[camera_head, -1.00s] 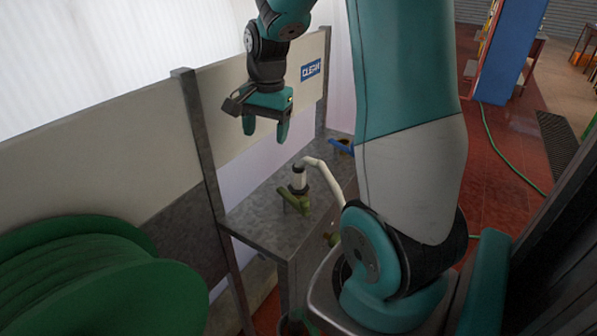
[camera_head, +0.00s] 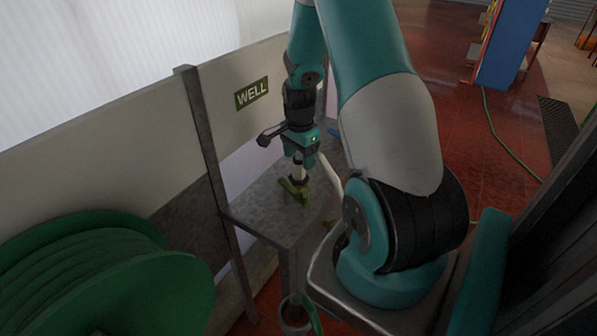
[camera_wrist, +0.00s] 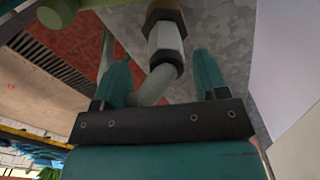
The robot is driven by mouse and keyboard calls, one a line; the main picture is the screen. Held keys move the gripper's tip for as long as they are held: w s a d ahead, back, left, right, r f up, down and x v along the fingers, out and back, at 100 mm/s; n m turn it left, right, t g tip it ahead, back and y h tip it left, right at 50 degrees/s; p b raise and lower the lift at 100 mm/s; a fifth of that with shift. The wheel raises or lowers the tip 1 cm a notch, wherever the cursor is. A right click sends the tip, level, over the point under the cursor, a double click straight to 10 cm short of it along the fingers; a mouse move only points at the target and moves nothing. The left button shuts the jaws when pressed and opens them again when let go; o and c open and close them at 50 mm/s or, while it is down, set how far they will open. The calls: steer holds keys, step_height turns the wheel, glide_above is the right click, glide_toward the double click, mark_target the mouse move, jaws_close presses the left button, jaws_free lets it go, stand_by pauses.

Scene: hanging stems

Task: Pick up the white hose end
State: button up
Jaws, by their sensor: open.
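The white hose (camera_head: 331,172) curves up from the right side of a grey metal bench. Its end, with a pale collar (camera_wrist: 165,40) and a dark ring, stands between my fingers in the wrist view. My gripper (camera_head: 299,166) is open and pointing down around the hose end, one finger on each side; the wrist view also shows my gripper (camera_wrist: 161,78). Whether the fingers touch the hose is not clear. An olive-green fitting (camera_head: 294,190) sits below it on the bench, and a brass-brown nut (camera_wrist: 165,12) adjoins the collar.
The grey bench (camera_head: 262,208) has bare top left of the fitting. A wall panel with a green WELL sign (camera_head: 251,94) rises behind it, with a metal post (camera_head: 200,130) at left. A large green hose reel (camera_head: 95,275) fills the lower left.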

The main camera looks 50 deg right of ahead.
mark_target(298, 168)
steer(key=shift+w+d+f+p, duration=0.15)
steer(key=shift+f+p, duration=0.3)
steer(key=shift+f, duration=0.8)
steer(key=shift+w+f+p, duration=0.15)
steer(key=shift+f+p, duration=0.3)
steer(key=shift+f, duration=0.8)
steer(key=c, duration=1)
